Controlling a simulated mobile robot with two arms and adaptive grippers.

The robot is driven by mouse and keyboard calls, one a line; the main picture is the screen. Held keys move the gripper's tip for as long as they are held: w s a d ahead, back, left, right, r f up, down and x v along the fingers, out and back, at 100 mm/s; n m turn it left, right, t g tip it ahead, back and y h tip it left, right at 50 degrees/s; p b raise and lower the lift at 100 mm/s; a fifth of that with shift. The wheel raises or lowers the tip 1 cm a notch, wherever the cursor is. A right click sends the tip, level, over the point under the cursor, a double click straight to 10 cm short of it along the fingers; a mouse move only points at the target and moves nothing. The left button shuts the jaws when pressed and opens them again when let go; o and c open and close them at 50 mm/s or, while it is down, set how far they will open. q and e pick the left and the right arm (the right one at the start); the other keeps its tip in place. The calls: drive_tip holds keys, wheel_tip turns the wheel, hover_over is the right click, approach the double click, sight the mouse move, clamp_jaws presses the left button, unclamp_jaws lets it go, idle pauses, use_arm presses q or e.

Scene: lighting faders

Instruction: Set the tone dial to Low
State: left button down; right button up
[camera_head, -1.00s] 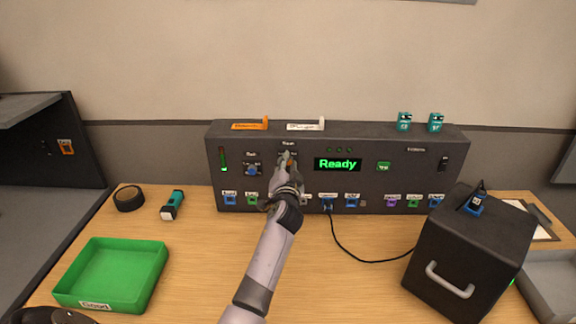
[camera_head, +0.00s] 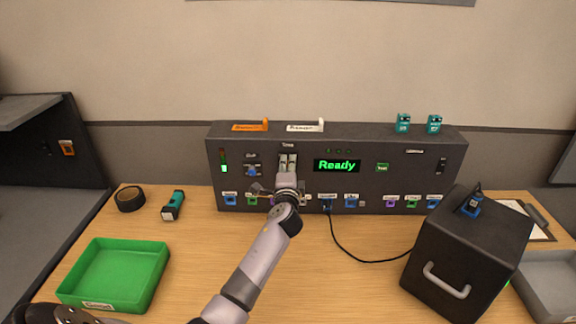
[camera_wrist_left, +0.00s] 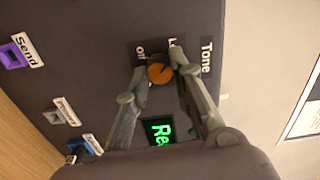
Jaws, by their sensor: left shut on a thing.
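The tone dial (camera_wrist_left: 160,73) is a round orange knob on the dark console (camera_head: 440,165), under the label "Tone". My left gripper (camera_head: 287,160) is at the dial and hides it in the head view. In the left wrist view the fingers (camera_wrist_left: 160,63) are shut on the dial, one on each side. The label "Off" shows beside the dial; another label starting with "L" is partly covered by a finger. I cannot tell clearly where the dial points. My right gripper is not in view.
A green display (camera_head: 337,165) reading "Ready" is right of the dial. Another knob (camera_head: 252,170) is to its left. Labelled sockets line the console's bottom, with a cable running to a black box (camera_head: 465,250). A green tray (camera_head: 115,275) stands front left.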

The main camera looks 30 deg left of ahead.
use_arm(q)
drive_tip(key=shift+m, duration=0.4)
drive_tip(key=c, duration=1.4)
unclamp_jaws()
drive_tip(key=shift+d, duration=0.1)
drive_tip(key=v, duration=1.2)
drive_tip(key=shift+f, duration=0.1)
